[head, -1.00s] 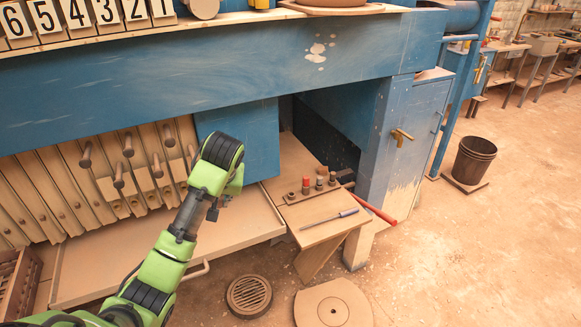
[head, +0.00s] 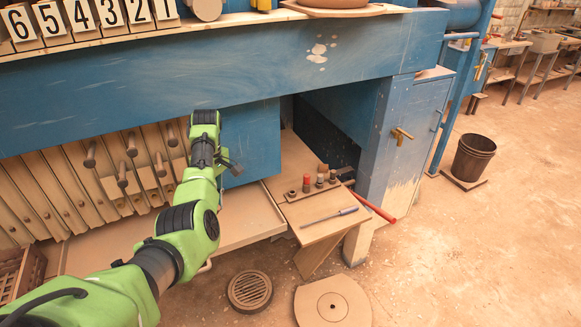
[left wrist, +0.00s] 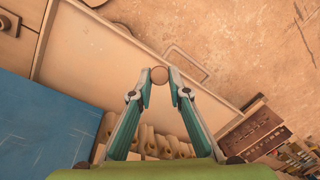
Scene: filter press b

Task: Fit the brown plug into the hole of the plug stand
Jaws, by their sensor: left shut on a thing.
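In the head view my left arm hides the fingers and plug. The plug stand (head: 300,197) is on a small wooden ledge to the right of my arm. It holds a red plug (head: 307,182) and two darker plugs (head: 320,180) with coloured tops. A dark round spot (head: 291,194) at its left end looks like the empty hole. The gripper is apart from the stand. My right gripper is not in view.
A screwdriver-like tool (head: 329,217) lies on the ledge in front of the stand. A red-handled bar (head: 376,208) sticks out to the right. A blue panel (head: 251,145) stands behind my wrist, and a blue beam (head: 240,68) runs overhead. A tray (head: 240,228) lies below.

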